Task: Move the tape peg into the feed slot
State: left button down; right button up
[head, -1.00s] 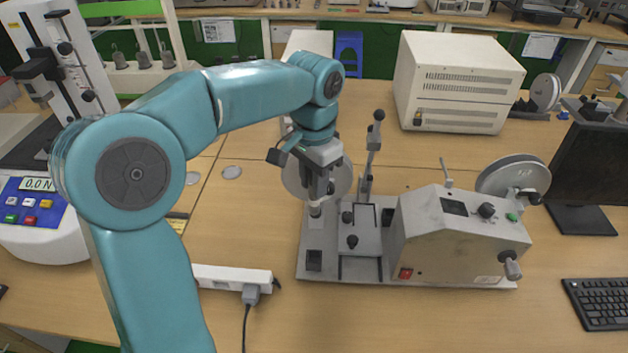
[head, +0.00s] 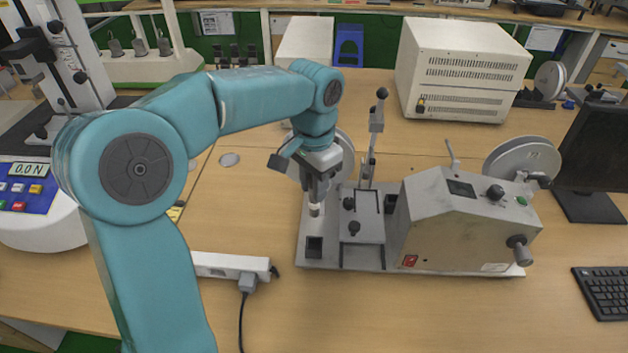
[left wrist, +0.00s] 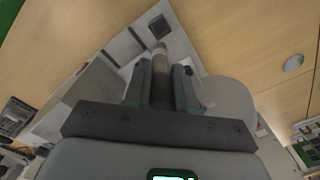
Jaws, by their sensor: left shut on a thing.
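My left gripper (head: 318,188) is shut on the tape peg (head: 315,208), a short pale cylinder pointing down. In the left wrist view the peg (left wrist: 160,62) sticks out beyond the two dark fingers; its upper part is hidden between them. The feed slot looks to be the dark square socket (head: 314,247) at the front left of the grey machine's base plate. The socket also shows in the left wrist view (left wrist: 159,26), just beyond the peg's tip. The peg appears above the base plate, behind the socket and apart from it. My right gripper is not in view.
The grey machine (head: 460,225) has an upright lever (head: 376,140) and black knobs right of the peg. A white reel stands behind my gripper. A power strip (head: 232,266) lies at the front left. A beige box (head: 462,68) stands behind.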

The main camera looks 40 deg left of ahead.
aim_at(313, 215)
pick_arm(q)
jog(key=shift+f+b, duration=3.15)
jog(key=shift+f, duration=1.4)
jog(key=shift+s, duration=0.15)
